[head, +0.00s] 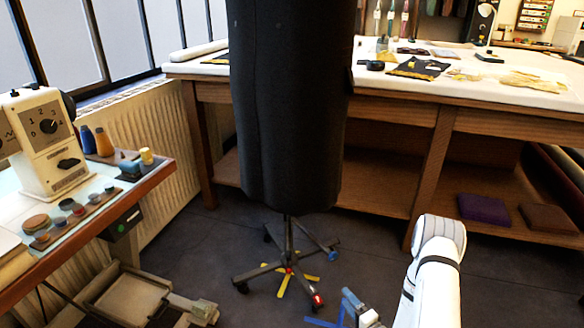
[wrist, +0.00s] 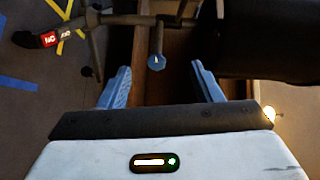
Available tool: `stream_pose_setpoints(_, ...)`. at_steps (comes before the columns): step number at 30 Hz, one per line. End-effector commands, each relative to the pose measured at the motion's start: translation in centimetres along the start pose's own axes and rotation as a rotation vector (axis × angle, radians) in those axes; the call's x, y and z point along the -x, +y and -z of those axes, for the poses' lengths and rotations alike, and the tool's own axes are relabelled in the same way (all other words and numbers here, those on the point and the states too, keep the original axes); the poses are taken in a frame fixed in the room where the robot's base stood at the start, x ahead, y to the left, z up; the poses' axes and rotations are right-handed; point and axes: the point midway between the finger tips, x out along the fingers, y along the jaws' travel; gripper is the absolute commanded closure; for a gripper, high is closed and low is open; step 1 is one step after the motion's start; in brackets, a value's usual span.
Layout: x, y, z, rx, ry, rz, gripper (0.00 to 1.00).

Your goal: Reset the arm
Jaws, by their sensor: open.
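My white arm (head: 433,275) is low at the right of the head view. It is bent, and its upper joint is near the table's front. My gripper (head: 352,303) is low over the floor, partly cut off by the bottom edge. The dark dress form (head: 290,110) stands in front of the table, left of my arm. Its wheeled stand (head: 288,268) is just beyond my gripper, and its legs also show in the wrist view (wrist: 95,35).
A long white-topped table (head: 480,90) with a wooden shelf spans the back. A sewing machine (head: 40,145) stands on a side table at the left. Bare floor (head: 510,290) lies right of my arm.

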Motion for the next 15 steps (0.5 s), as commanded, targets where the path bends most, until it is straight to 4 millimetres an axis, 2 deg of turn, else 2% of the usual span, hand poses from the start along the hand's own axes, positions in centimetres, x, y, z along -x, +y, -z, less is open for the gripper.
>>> stream_pose_setpoints(1,-0.3,-0.9,0.4,0.024,-0.004,-0.015,0.41)
stream_pose_setpoints(11,-2.6,-5.8,2.9,0.225,-0.031,-0.166,0.41)
stream_pose_setpoints(15,-3.6,-9.4,4.5,0.348,-0.045,-0.264,0.41)
